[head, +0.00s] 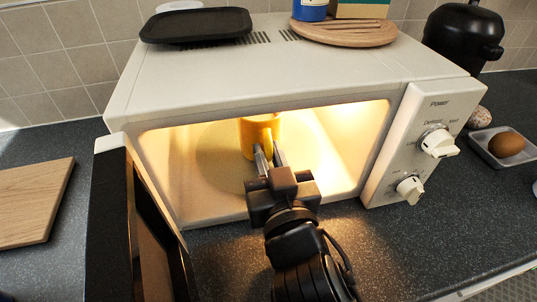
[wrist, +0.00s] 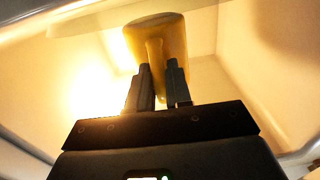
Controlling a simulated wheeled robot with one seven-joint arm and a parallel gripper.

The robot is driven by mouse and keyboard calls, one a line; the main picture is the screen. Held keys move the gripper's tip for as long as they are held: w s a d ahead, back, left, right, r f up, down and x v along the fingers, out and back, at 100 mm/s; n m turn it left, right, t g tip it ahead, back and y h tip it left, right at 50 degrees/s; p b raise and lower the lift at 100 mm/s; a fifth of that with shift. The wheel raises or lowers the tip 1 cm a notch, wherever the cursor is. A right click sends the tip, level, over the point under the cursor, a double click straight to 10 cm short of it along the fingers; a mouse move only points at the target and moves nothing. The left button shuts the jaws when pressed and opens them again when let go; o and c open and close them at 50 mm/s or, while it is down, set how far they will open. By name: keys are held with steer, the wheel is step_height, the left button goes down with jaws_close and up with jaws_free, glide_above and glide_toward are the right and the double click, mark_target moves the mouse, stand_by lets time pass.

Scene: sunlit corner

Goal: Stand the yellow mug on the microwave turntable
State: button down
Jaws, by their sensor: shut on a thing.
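The yellow mug (head: 259,132) is upright inside the lit, open microwave (head: 250,82), over the round turntable (head: 212,160). My gripper (head: 266,157) reaches in through the front opening with its fingers at the mug's near side. In the wrist view the mug (wrist: 158,40) stands just beyond the fingertips, and my gripper (wrist: 160,80) is shut on its handle, which shows between the two fingers. The mug's top is cut off by the upper edge of the opening in the head view. I cannot tell whether its base touches the turntable.
The microwave door (head: 142,225) hangs open at the left of my arm. A black tray (head: 195,25) and a round wooden board (head: 343,32) lie on top.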

steer(key=shift+f+b, duration=0.3)
steer(key=shift+b, duration=0.1)
steer(key=shift+f, duration=0.2)
steer(key=c, duration=1)
jaws_free()
steer(key=shift+f, duration=0.1)
steer(key=shift+c, duration=0.2)
steer(key=shift+r+p, duration=0.45)
steer(key=shift+r, duration=0.2)
steer(key=b+v, duration=0.2)
steer(key=v, duration=1)
steer(key=shift+d, duration=0.1)
